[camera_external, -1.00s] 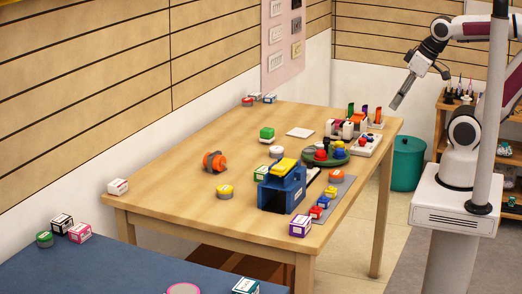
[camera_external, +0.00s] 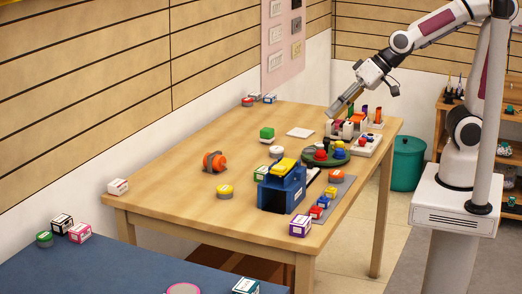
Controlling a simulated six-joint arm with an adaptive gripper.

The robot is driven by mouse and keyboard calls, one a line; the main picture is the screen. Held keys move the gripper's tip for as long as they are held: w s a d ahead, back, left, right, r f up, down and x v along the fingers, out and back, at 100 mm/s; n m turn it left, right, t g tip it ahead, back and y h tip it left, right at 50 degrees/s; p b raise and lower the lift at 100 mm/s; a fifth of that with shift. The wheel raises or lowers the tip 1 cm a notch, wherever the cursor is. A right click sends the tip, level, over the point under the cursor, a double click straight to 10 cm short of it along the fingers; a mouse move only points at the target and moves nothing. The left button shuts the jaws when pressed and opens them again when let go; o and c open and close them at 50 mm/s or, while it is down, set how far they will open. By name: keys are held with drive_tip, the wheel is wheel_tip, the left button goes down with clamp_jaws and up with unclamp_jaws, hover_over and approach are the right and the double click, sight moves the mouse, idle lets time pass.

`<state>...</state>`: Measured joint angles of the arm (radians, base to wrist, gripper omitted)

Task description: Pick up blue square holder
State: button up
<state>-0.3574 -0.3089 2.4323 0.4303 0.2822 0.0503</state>
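The blue square holder (camera_external: 294,192) stands upright near the front of the wooden table (camera_external: 190,201). It has a dark opening low on its front, and a yellow item (camera_external: 284,165) rests on its top. A small green-and-white box (camera_external: 261,173) is close against its left side. My gripper (camera_external: 335,110) is over the back right part of the table, above the white rack, well behind and above the holder. It looks clear of the holder; its fingers are too small to tell open from shut.
Right of the holder lies a grey mat (camera_external: 341,196) with small red, blue and yellow pieces. A purple-and-white box (camera_external: 299,226) stands in front.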

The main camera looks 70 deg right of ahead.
sight(325, 196)
drive_tip(key=w+a+f+m+t, duration=0.1)
drive_tip(key=w+a+f, duration=0.2)
drive_tip(key=a, duration=0.2)
drive_tip(key=w+a+f+m, duration=0.1)
drive_tip(key=w+a+f, duration=0.2)
drive_tip(key=a, duration=0.2)
drive_tip(key=s+a+f+m+t+h, duration=0.1)
drive_tip(key=f+h, duration=0.1)
drive_tip(key=f, duration=0.3)
drive_tip(key=s+a+f+m+t+h, duration=0.1)
drive_tip(key=f+h, duration=0.1)
drive_tip(key=f, duration=0.3)
drive_tip(key=s+a+f+m+t+h, duration=0.1)
drive_tip(key=s+f+t+h, duration=0.1)
drive_tip(key=f, duration=0.3)
drive_tip(key=shift+a, duration=0.25)
drive_tip(key=s+d+f+n+t+h, duration=0.1)
drive_tip(key=s+d+f+t+h, duration=0.2)
drive_tip(key=d, duration=0.7)
drive_tip(key=shift+s+f+t+h, duration=0.3)
drive_tip(key=shift+s+f+h, duration=0.8)
drive_tip(key=shift+s, duration=0.7)
drive_tip(key=shift+w+d+f, duration=0.1)
drive_tip(key=shift+d, duration=0.05)
drive_tip(key=shift+x, duration=1.2)
drive_tip(key=shift+w, duration=0.1)
drive_tip(key=shift+x, duration=2.5)
